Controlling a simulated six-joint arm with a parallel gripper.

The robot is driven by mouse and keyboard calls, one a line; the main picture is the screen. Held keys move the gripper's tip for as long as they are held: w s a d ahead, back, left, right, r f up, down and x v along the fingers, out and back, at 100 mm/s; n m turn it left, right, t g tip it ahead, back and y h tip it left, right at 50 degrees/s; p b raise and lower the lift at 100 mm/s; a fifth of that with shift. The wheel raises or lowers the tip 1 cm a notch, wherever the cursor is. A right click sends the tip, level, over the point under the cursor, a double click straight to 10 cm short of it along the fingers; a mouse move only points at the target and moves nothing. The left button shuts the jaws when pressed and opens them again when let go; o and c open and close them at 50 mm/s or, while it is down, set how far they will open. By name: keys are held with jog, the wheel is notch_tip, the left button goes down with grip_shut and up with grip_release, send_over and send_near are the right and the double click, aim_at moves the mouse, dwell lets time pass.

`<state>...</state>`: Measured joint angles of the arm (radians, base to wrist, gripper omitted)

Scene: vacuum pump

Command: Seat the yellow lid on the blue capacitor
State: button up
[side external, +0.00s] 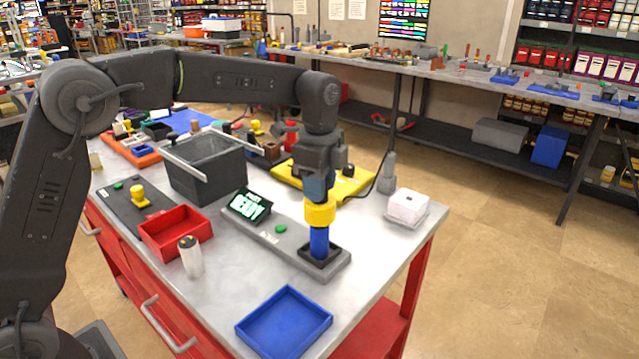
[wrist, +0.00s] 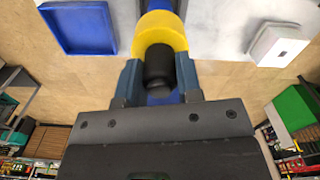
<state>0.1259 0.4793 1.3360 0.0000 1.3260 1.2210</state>
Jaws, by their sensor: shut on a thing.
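The yellow lid (side external: 320,211) is directly over the blue capacitor (side external: 319,243), with no gap visible between them in the side view. I cannot tell whether the lid is fully down. The capacitor stands upright in a black square socket on a grey base plate (side external: 336,266). My gripper (side external: 319,190) points down from above. In the wrist view, my gripper (wrist: 159,78) is shut on the black knob (wrist: 159,66) of the yellow lid (wrist: 163,30). A small part of the blue capacitor (wrist: 160,4) shows beyond the lid.
A READY display (side external: 249,206) and green button (side external: 281,229) sit on the left of the plate. A blue tray (side external: 284,322) lies in front, a red bin (side external: 176,232) and white bottle (side external: 190,256) to the left, a white box (side external: 408,205) to the right.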

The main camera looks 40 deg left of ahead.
jog(key=shift+f, duration=1.9)
dwell(0.9)
jog(key=o, duration=1)
jog(key=shift+r, duration=4.45)
